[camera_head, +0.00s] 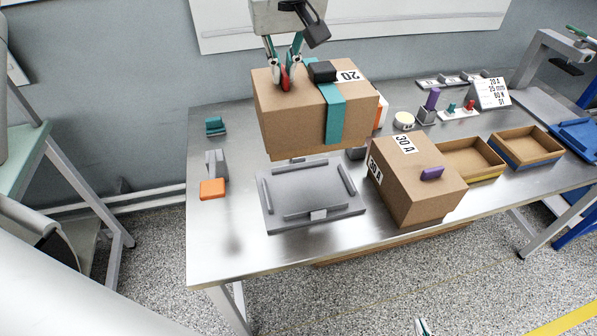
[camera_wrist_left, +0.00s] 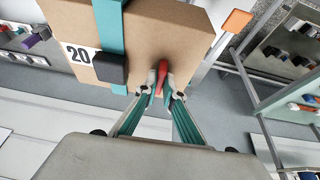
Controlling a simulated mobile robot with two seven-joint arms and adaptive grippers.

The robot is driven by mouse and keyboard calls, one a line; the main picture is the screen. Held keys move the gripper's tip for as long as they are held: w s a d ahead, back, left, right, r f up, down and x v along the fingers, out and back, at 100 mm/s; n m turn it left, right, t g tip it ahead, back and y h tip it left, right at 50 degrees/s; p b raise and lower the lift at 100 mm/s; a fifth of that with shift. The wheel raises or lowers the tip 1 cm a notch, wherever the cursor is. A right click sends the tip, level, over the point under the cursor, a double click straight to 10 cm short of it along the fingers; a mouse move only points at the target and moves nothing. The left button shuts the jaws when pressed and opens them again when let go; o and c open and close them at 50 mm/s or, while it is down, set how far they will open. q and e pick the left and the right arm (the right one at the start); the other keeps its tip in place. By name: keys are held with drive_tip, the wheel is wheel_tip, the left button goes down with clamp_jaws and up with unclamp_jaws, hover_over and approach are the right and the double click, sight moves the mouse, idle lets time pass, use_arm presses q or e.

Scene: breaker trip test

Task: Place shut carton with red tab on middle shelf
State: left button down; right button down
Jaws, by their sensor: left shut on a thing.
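A shut brown carton (camera_head: 290,122) with a teal strap, a black block and a "20" label is held above the bench. My left gripper (camera_head: 285,78) is shut on its red tab (camera_head: 285,80). The left wrist view shows the carton (camera_wrist_left: 165,35) and the red tab (camera_wrist_left: 160,78) between the fingers (camera_wrist_left: 160,85). A metal rack (camera_wrist_left: 285,100) with several small items stands at the right of the left wrist view; I cannot tell which level is the middle shelf.
A grey fixture plate (camera_head: 312,195) lies on the bench below the carton. A 30 A carton (camera_head: 415,190) with a purple tab stands right of it. An orange block (camera_head: 212,189) is left, and open trays (camera_head: 470,157) are right. The bench's front left is clear.

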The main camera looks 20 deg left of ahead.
use_arm(q)
wheel_tip(320, 180, down, 19)
drive_tip(key=shift+f, duration=0.15)
idle(0.5)
drive_tip(key=c, duration=2.5)
unclamp_jaws()
drive_tip(key=shift+f, duration=0.2)
drive_tip(key=o, duration=0.3)
drive_tip(key=shift+o, duration=0.2)
drive_tip(key=shift+r, duration=0.15)
